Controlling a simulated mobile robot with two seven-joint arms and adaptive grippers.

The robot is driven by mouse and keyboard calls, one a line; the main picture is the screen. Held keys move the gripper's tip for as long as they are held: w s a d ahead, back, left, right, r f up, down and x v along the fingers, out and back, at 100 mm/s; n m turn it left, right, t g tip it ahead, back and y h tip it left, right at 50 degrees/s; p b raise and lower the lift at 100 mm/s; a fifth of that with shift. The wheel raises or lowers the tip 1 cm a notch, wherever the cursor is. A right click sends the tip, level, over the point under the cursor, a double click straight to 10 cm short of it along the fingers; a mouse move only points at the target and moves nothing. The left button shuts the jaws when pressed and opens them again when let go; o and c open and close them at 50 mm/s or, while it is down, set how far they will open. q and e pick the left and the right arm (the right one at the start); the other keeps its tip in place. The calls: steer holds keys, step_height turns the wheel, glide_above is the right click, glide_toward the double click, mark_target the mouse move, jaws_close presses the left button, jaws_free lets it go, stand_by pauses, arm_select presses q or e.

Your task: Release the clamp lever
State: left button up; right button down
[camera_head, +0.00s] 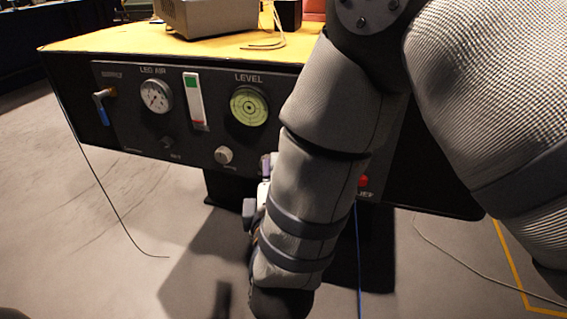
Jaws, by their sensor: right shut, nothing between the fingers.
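A dark panel (185,148) with controls fills the front of the bench. No part on it can be surely told as the clamp lever. A blue-handled lever (102,112) sits at its left end. A small purple piece (265,167) shows near the panel's lower edge, beside my right arm; I cannot tell what it belongs to. My right gripper (262,188) is mostly hidden behind my own forearm, close to the panel's lower edge. It is shut and empty. Whether it touches the panel is hidden. My left gripper is not in view.
A grey box (208,15) stands on the yellow bench top (110,38). Thin cables hang to the floor.

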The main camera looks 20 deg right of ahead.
steer(key=x, duration=0.8)
steer(key=shift+s+d+b, duration=0.3)
steer(key=shift+s+d, duration=1.15)
steer(key=shift+d, duration=0.1)
steer(key=shift+d, duration=0.1)
